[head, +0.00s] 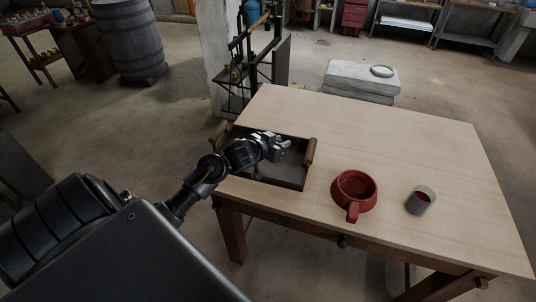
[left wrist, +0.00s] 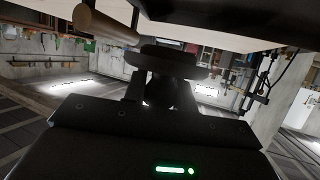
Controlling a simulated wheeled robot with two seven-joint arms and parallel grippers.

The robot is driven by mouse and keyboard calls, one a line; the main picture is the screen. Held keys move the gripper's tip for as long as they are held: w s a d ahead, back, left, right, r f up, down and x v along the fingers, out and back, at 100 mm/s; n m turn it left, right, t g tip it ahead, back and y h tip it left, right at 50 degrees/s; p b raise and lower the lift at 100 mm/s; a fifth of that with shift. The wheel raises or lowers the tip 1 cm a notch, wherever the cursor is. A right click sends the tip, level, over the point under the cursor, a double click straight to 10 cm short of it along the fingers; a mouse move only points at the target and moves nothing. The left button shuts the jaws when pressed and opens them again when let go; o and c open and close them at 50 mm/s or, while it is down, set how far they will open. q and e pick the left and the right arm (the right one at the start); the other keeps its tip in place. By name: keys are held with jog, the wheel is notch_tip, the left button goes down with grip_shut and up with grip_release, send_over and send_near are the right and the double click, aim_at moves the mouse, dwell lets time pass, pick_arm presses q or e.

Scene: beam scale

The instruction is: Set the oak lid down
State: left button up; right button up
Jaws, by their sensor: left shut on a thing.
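My left gripper (head: 284,148) is over the dark tray (head: 297,178) at the left end of the table. In the left wrist view its two fingers (left wrist: 160,88) are shut on a dark, round, flat thing (left wrist: 170,62), which I take to be the oak lid; its colour is lost in shadow. In the head view I cannot make out the lid by the gripper. I cannot tell whether the lid touches anything. My right gripper is not in view.
The tray has wooden handles (head: 310,151) at both ends. A red handled pot (head: 352,205) and a grey cup (head: 418,205) with something red inside stand right of it on the pale wooden table (head: 400,140). The table's back and right are clear.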

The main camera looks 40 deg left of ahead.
pick_arm(q)
send_over(269, 167)
jog(key=f, duration=0.4)
jog(key=shift+w+d+f, duration=0.1)
jog(key=shift+w+f, duration=0.15)
jog(key=shift+f, duration=0.05)
jog(key=f, duration=0.3)
jog(key=shift+s+a, duration=0.1)
jog(key=shift+a, duration=0.2)
jog(key=shift+f, duration=0.35)
jog(key=shift+f, duration=0.1)
jog(key=shift+f, duration=0.35)
jog(key=shift+s+f, duration=0.1)
jog(key=shift+d, duration=0.1)
